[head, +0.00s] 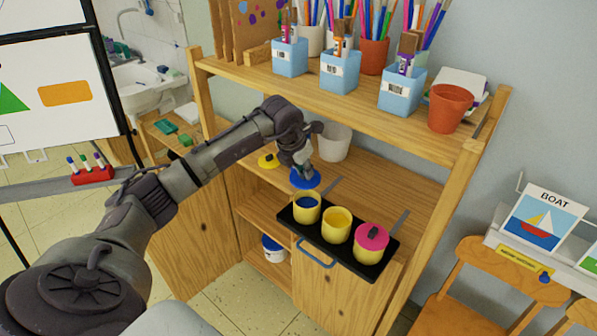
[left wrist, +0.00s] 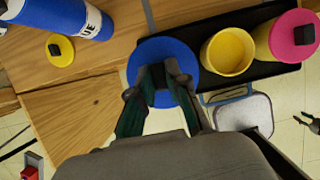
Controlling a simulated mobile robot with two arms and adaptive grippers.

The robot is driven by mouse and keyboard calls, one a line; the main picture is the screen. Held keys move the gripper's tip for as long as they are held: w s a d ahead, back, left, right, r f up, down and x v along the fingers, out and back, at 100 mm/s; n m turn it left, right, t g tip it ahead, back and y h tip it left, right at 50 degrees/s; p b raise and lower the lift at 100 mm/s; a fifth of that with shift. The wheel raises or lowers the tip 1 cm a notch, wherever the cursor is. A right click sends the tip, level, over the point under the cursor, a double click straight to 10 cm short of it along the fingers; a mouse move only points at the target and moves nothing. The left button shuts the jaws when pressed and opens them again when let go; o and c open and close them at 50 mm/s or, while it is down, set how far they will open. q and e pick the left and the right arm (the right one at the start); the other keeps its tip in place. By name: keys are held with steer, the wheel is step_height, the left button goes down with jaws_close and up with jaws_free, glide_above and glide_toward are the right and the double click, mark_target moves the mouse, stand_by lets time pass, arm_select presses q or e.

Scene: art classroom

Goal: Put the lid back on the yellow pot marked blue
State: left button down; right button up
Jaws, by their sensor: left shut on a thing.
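My left gripper (head: 303,168) is shut on the blue lid (head: 305,179), which it holds above the leftmost yellow pot (head: 306,215). That pot stands on the black tray and shows blue inside. In the left wrist view the fingers (left wrist: 162,82) hold the dark knob of the blue lid (left wrist: 187,52), and the pot beneath is hidden. A gap between lid and pot shows in the head view. A small dark claw-like shape (left wrist: 309,122) at the right edge of the left wrist view may be my right gripper; its fingers are too small to judge.
The black tray (head: 322,251) also holds an open yellow pot (head: 337,226) and a pot with a pink lid (head: 371,236). A yellow lid (head: 268,161) lies left on the shelf. A white container (head: 334,142) stands behind. The upper shelf (head: 283,82) overhangs with brush holders.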

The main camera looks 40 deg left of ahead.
arm_select(q)
steer(key=shift+d, duration=0.45)
steer(key=shift+f, duration=0.1)
step_height(320, 180, down, 2)
steer(key=shift+a+b, duration=0.1)
steer(key=shift+b, duration=0.6)
steer(key=shift+f+b, duration=1.45)
steer(key=shift+f, duration=0.65)
steer(key=shift+f+b, duration=0.15)
steer(key=shift+b, duration=0.3)
